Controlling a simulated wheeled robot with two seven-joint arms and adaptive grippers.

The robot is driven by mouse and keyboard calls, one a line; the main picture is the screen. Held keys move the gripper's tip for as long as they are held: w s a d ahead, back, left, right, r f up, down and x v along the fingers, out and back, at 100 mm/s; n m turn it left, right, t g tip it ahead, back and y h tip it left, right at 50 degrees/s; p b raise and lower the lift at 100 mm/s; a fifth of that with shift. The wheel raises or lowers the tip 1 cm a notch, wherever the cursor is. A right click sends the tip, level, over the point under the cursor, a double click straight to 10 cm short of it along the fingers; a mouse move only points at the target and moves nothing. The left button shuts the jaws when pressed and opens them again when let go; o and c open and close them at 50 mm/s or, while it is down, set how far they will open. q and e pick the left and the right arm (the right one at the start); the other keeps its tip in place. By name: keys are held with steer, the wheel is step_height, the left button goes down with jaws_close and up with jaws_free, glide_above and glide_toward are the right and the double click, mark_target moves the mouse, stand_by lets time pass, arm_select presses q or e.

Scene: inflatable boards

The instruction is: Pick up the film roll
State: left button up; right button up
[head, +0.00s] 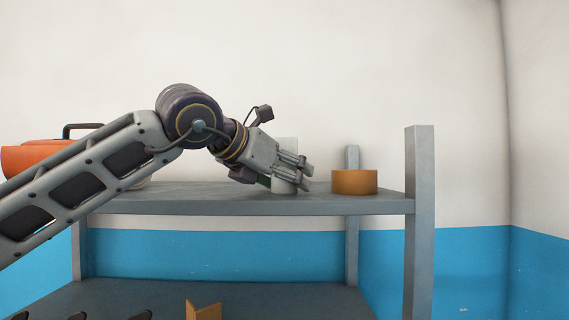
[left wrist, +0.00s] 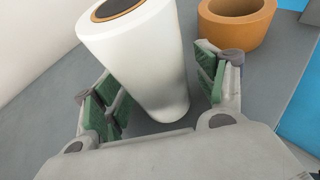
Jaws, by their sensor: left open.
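The film roll (left wrist: 140,55) is a white upright cylinder with a dark core and an orange-brown ring at its top. It stands on the grey shelf, and in the head view (head: 286,150) it is partly hidden behind my left gripper. My left gripper (head: 300,177) is open, with its fingers at the roll. In the left wrist view the green-padded fingers (left wrist: 160,85) lie on either side of the roll, with a visible gap at the right finger. Contact at the left finger cannot be told. My right gripper is not in view.
An orange tape ring (head: 354,182) stands on the shelf (head: 220,203) just right of the roll. A shelf post (head: 420,220) rises at the right end. An orange case (head: 40,158) with a dark handle sits at the left. A lower shelf (head: 270,298) holds a brown piece (head: 203,310).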

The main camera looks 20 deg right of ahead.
arm_select(q)
steer(key=shift+c, duration=0.4)
steer(key=c, duration=0.9)
steer(key=shift+c, duration=1.4)
steer(key=shift+r, duration=0.2)
steer(key=shift+r+b, duration=0.5)
steer(key=shift+r, duration=1.05)
steer(key=shift+s+a, duration=0.25)
steer(key=shift+a, duration=0.2)
steer(key=s+a+b, duration=0.5)
steer(key=s+a, duration=0.5)
steer(key=a, duration=0.4)
steer(key=shift+b, duration=0.3)
steer(key=shift+d, duration=0.1)
